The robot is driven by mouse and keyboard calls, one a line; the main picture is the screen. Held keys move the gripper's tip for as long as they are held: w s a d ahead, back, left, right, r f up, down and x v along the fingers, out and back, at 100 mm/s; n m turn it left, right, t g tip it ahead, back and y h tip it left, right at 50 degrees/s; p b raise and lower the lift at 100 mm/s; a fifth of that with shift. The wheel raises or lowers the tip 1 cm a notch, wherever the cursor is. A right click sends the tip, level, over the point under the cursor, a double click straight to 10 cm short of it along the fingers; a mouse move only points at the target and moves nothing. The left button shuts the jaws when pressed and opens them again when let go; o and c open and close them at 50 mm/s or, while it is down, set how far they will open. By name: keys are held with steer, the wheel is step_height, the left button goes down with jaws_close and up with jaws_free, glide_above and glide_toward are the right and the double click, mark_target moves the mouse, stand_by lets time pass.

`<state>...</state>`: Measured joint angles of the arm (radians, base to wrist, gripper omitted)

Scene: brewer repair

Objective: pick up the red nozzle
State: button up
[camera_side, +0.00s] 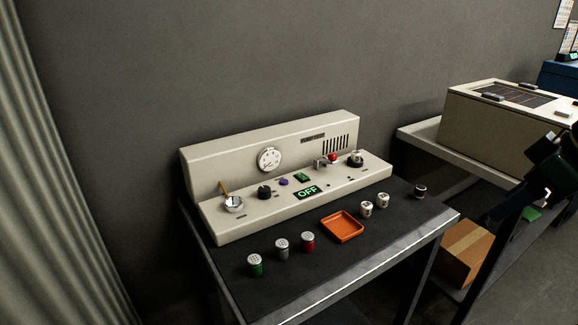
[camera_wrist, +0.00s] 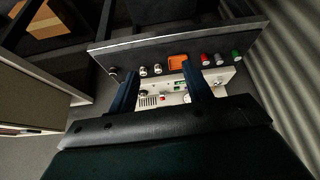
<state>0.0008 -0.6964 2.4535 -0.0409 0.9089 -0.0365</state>
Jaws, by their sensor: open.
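The red nozzle (camera_side: 307,242) stands upright on the dark bench top, in front of the cream brewer panel (camera_side: 225,222). It has a pale perforated cap and a red lower part. It is the rightmost of a row with a grey nozzle (camera_side: 281,249) and a green nozzle (camera_side: 255,265). In the wrist view the red nozzle (camera_wrist: 205,59) shows just right of the orange tray. My gripper (camera_wrist: 161,68) is open with nothing between its fingers. In the side view it is at the right edge, well away from the red nozzle and beyond the bench's right end.
An orange tray (camera_side: 343,227) lies right of the red nozzle. Two white cups (camera_side: 367,208) and a small dark knob-like part (camera_side: 420,191) stand further right. The brewer panel rises behind. A cream box (camera_side: 490,125) stands on a second table. The bench front strip is clear.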

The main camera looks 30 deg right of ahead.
steer(key=w+a+r+n+g+y, duration=0.15)
steer(key=w+a+n, duration=0.3)
steer(key=w, duration=0.45)
steer(key=w+a+r+n+g+y, duration=0.1)
steer(key=w+a+n+g+y, duration=0.15)
steer(key=w+n, duration=0.45)
steer(key=w+a+f+n+g, duration=0.2)
steer(key=w+a+f+n, duration=0.1)
steer(key=w+f+n, duration=0.6)
steer(key=w, duration=0.4)
steer(key=shift+w+a+g, duration=0.3)
steer(key=shift+a+g, duration=0.05)
steer(key=shift+g, duration=0.05)
steer(key=shift+f, duration=0.15)
glide_above(308, 235)
steer(key=d, duration=0.2)
steer(key=shift+w+d+f, duration=0.1)
steer(key=shift+w+f, duration=0.05)
steer(key=shift+f, duration=1.8)
steer(key=shift+w+d+f, duration=0.1)
steer(key=shift+w+f, duration=0.05)
steer(key=shift+f, duration=1.8)
steer(key=shift+x, duration=2.6)
